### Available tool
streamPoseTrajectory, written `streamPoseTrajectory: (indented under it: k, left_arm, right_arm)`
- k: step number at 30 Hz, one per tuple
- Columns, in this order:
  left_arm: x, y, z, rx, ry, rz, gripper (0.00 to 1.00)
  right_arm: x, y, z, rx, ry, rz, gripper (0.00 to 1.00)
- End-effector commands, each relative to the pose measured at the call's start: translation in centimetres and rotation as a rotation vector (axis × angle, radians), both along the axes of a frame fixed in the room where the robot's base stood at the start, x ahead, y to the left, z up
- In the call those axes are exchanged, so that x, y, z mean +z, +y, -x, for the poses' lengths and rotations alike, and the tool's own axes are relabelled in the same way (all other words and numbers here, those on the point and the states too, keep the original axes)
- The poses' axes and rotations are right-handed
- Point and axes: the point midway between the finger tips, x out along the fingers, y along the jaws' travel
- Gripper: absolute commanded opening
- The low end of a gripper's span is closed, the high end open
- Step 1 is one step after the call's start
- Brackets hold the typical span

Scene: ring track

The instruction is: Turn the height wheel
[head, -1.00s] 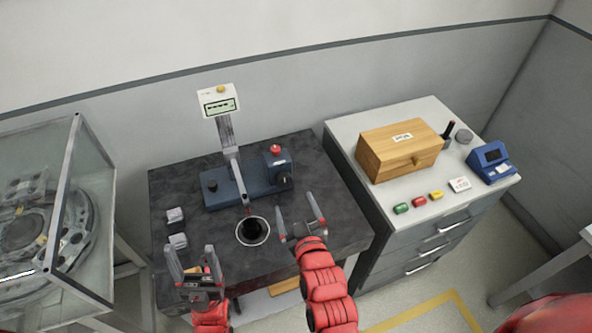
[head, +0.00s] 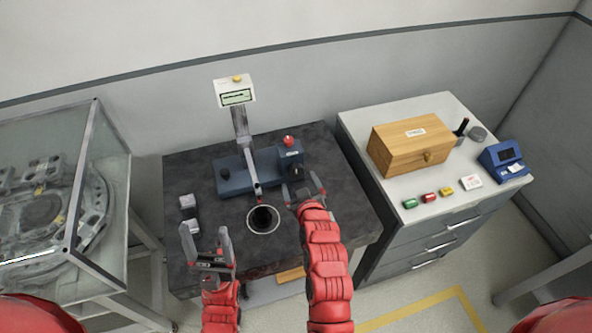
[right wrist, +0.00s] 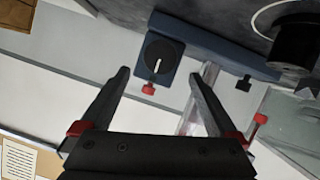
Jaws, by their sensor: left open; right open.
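A blue gauge stand (head: 235,179) sits on the dark stone-topped table. At its right end is a blue block with a red knob (head: 288,141) on top and a black round wheel (head: 296,168) on its side. In the right wrist view, the black wheel (right wrist: 160,52) carries a white mark, and the red knob (right wrist: 148,89) hangs below it. My right gripper (head: 301,184) is open and empty, close in front of the block. In its wrist view the wheel lies beyond the fingertips, roughly between them. My left gripper (head: 205,233) is open and empty over the table's front left.
A display (head: 236,96) tops the stand's column. A dark round bore in a pale ring (head: 263,219) is before the stand, and small metal blocks (head: 188,202) lie left. A cabinet with a wooden box (head: 410,150) stands right, a glass case (head: 60,190) left.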

Motion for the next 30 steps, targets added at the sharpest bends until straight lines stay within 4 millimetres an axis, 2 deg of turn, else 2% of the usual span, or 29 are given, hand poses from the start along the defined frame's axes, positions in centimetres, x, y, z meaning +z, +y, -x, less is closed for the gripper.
streamPoseTrajectory:
  k: [6,12,18,27,30]
  left_arm:
    - [1.3,0.0,0.0,0.000,0.000,0.000,0.69]
    - [1.9,0.0,0.0,0.000,0.000,0.000,0.69]
    - [2.2,0.0,0.0,0.000,0.000,0.000,0.69]
    - [2.1,0.0,0.0,0.000,0.000,0.000,0.69]
    - [2.1,0.0,0.0,0.000,0.000,0.000,0.69]
  right_arm:
    - [-0.9,0.5,-2.8,-0.001,0.001,-0.001,0.95]
    - [-1.7,0.9,-4.6,-0.001,-0.001,-0.001,0.95]
    - [-2.2,1.1,-5.4,0.001,0.001,-0.001,0.95]
    - [-2.2,1.2,-5.5,0.000,-0.001,-0.001,0.95]
    - [-2.2,1.2,-5.5,0.000,-0.001,-0.001,0.79]
